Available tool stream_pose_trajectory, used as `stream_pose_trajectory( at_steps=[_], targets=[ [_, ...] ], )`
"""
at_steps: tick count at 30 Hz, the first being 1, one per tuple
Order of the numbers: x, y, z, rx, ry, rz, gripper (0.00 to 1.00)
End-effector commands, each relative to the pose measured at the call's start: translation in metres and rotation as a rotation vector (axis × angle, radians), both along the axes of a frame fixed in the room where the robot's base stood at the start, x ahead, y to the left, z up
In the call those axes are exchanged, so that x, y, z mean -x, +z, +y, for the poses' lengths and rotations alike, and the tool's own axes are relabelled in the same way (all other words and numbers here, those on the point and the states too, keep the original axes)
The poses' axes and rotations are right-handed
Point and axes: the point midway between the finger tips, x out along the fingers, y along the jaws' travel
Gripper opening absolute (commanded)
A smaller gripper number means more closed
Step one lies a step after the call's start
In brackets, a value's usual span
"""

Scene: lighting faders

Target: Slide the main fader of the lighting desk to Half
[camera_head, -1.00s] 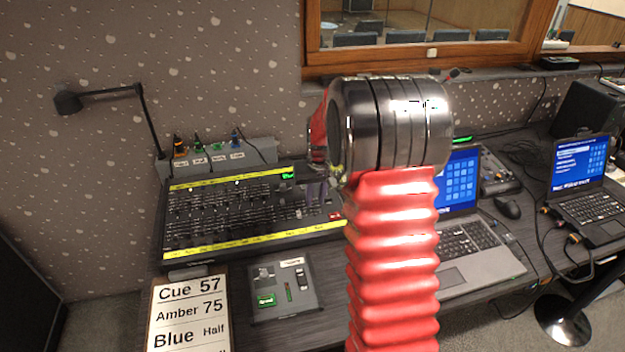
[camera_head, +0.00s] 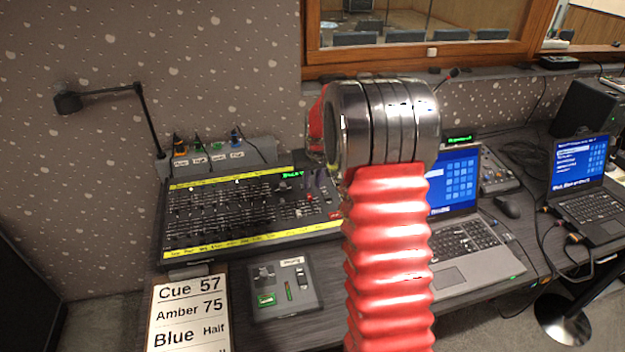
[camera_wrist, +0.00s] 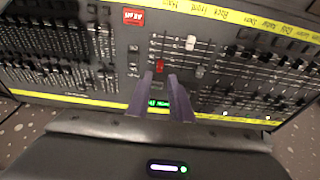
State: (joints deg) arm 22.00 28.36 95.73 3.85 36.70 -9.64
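The lighting desk (camera_head: 167,215) is a black console with yellow label strips and many faders. A red fader cap (camera_head: 309,198) shows on its right part; in the wrist view the red cap (camera_wrist: 159,66) lies just beyond and between my fingertips. I cannot read which fader is labelled main. My gripper (camera_wrist: 160,76) has two purple-grey fingers, apart, with nothing visibly clamped. In the head view the gripper (camera_head: 318,181) is partly hidden behind my arm, over the desk's right part. A small green display (camera_wrist: 158,102) shows between the fingers.
A cue card (camera_head: 187,312) reads Cue 57, Amber 75, Blue Half. A small grey control box (camera_head: 262,308) sits before the desk. A laptop (camera_head: 450,276) stands to the right. A box with coloured plugs (camera_head: 258,150) stands behind, beside a lamp arm (camera_head: 115,90).

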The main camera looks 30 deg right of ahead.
Motion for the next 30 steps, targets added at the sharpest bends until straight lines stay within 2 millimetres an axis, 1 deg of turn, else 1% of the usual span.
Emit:
stream_pose_trajectory(
  at_steps=[1,21,25,30],
  targets=[
    [-0.001,-0.005,0.0,-0.001,0.0,0.002,0.2],
    [-0.019,-0.058,-0.005,0.0,0.0,0.0,0.2],
    [-0.022,-0.067,-0.006,-0.001,0.0,0.002,0.2],
    [-0.024,-0.072,-0.006,0.0,0.0,0.0,0.2]
  ],
)
